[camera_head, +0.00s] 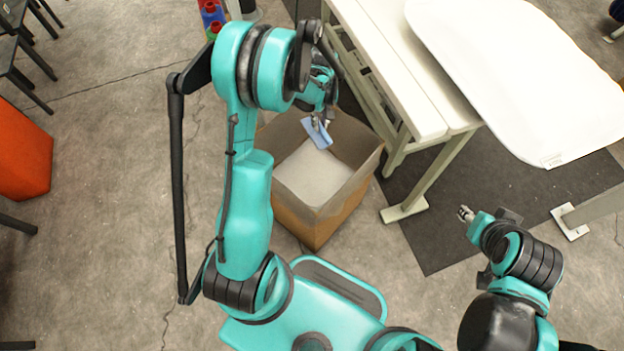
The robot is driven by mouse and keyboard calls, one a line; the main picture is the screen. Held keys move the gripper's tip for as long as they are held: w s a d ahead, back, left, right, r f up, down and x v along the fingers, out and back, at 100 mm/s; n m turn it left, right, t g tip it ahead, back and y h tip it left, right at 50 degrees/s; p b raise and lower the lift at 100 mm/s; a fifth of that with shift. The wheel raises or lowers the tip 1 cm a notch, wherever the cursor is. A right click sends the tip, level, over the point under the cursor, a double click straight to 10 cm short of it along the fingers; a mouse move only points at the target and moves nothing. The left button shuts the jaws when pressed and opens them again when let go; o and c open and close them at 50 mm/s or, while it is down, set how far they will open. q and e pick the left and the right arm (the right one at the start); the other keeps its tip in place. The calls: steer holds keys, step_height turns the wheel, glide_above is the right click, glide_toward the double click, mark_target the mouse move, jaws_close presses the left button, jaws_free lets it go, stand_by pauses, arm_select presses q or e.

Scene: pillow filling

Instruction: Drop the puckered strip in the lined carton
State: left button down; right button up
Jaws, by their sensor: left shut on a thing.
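The lined carton (300,218) is an open brown box with a pale lining, on the floor below the middle of the head view. My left gripper (316,121) is over the carton's far part, shut on a small blue strip (319,136). The strip hangs tilted above the carton opening; its puckers are too small to make out. My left arm hides the carton's left side. My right gripper (465,213) is off to the right, away from the carton, small and pointing left; its jaw opening is not clear.
A long white bench (385,60) stands right of the carton, with a leg close to it. A white board-like surface (530,75) fills the upper right. A dark mat (450,220) lies beneath. An orange block (22,155) and dark chairs (15,50) are at the left.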

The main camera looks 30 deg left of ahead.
mark_target(309, 119)
arm_select(q)
steer(key=a+f+n, duration=0.1)
steer(key=w+a+f+n, duration=0.1)
steer(key=a+n, duration=0.1)
steer(key=a+f+n+b, duration=0.1)
steer(key=f, duration=0.1)
steer(key=shift+w+a, duration=0.35)
steer(key=shift+a+f+n, duration=0.1)
steer(key=shift+f+n, duration=0.1)
steer(key=shift+n, duration=0.1)
step_height(309, 119, down, 6)
steer(key=b, duration=0.3)
steer(key=shift+r, duration=0.25)
steer(key=c, duration=1.4)
jaws_free()
step_height(309, 119, up, 12)
